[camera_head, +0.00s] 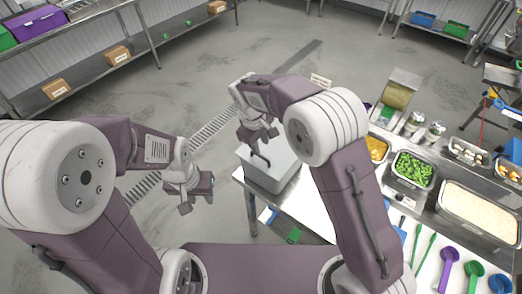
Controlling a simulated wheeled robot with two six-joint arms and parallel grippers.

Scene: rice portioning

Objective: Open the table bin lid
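The light grey table bin (268,180) stands at the left end of the white table, left of the food containers. Its pale top (283,157) looks flat and closed, but my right arm and gripper partly cover it. My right gripper (262,152) hangs over the bin's top, near its back left part; I cannot tell whether it touches the lid or how far its fingers are apart. My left gripper (198,204) hangs in the air left of the table, apart from the bin. Its fingers look spread, with nothing between them.
Containers of green vegetables (412,169), orange food (377,149) and rice (478,209) stand on the right. A purple scoop (449,256) and other coloured utensils lie at the front right. Metal shelves (100,62) stand behind. The floor left of the table is clear.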

